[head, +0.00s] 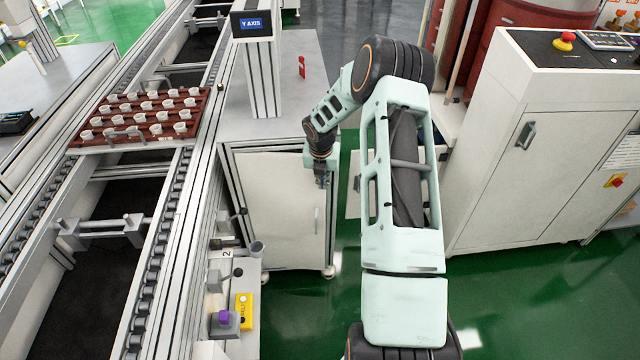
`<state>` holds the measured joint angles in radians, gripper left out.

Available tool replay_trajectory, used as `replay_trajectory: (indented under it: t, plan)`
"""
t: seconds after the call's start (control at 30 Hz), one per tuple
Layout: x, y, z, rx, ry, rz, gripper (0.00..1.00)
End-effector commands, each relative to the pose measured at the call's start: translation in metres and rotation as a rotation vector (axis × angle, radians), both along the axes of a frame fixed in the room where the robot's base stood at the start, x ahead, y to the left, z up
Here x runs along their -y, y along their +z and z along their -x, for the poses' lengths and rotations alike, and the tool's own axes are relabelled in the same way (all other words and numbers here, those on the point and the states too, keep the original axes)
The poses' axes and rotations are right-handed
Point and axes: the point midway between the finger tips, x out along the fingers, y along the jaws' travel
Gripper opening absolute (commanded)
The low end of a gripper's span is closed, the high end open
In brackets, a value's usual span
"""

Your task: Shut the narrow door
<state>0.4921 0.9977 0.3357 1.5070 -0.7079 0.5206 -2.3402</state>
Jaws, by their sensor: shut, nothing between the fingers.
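My gripper (320,181) points down at the top right corner of the metal-framed cabinet, small in the view. Its fingers are shut with nothing between them. A pale door panel (275,205) with a slim upright handle (316,220) fills the cabinet front and looks closed or nearly so. A narrower pale panel (353,200) with a small handle stands just right of the gripper, partly hidden by my arm; it may be an open door, but I cannot tell its hinge side or angle. I cannot tell whether the gripper touches either panel.
The conveyor (165,235) runs along the left with a red tray (75,143) of white cups. A sign post (262,80) stands on the cabinet's grey top. A tall white cabinet (490,200) stands at right. Green floor (300,310) is free in front.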

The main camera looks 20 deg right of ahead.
Motion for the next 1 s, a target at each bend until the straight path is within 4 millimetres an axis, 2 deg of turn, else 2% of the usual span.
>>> replay_trajectory:
  t: [0.73, 1.0]
  plan:
    - [0.002, 0.0, -0.005, 0.0, -0.002, 0.0, 0.0]
    - [-0.008, -0.001, -0.004, -0.001, -0.002, 0.0, 0.0]
